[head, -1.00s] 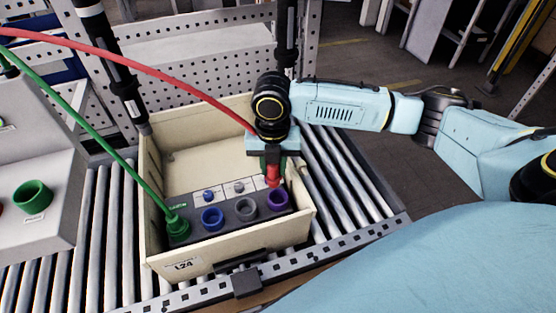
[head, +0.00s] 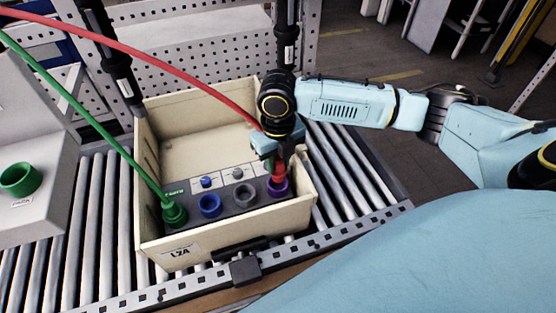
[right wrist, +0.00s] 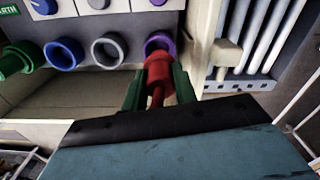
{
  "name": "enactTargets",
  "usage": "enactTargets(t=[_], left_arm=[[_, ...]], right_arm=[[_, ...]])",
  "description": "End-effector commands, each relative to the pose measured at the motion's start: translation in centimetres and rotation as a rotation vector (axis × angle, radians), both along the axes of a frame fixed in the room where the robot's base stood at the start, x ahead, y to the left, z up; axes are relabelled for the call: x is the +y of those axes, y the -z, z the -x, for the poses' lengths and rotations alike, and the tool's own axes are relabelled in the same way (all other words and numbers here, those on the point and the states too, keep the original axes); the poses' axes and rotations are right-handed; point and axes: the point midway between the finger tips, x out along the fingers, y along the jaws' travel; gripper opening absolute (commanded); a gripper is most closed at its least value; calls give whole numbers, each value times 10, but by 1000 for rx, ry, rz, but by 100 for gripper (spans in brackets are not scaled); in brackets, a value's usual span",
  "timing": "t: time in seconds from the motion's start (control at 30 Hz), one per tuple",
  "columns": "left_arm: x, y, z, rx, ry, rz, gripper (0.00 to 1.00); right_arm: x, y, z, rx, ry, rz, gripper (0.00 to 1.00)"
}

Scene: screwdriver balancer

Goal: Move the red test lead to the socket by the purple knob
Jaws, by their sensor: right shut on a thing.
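The red test lead's plug (head: 279,172) is held by my right gripper (head: 281,162), which is shut on it. Its red cable runs up to the upper left. In the head view the plug's tip is at the purple socket (head: 278,188), the rightmost of the row. In the right wrist view the red plug (right wrist: 159,72) sits between the fingers of my right gripper (right wrist: 159,82). Its front end meets or overlaps the purple ring (right wrist: 160,44); I cannot tell how deep it is. The purple knob (right wrist: 159,2) is above that socket. My left gripper is not in view.
The panel stands in a cream crate (head: 215,247) on a roller conveyor (head: 345,165). A green lead's plug (head: 174,213) is in the left socket. Blue (head: 209,205) and grey (head: 244,198) sockets are empty. A grey box with a green socket (head: 20,179) is at left.

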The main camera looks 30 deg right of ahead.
Motion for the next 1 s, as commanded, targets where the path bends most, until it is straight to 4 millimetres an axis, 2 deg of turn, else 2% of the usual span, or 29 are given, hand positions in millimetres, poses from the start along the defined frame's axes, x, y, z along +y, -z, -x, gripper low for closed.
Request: enactTargets(t=[0.03,0.17,1.0], left_arm=[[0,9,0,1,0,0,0],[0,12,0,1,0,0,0],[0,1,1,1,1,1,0]], right_arm=[[0,7,0,-1,0,0,1],[0,10,0,-1,1,0,1],[0,8,-1,1,1,0,1]])
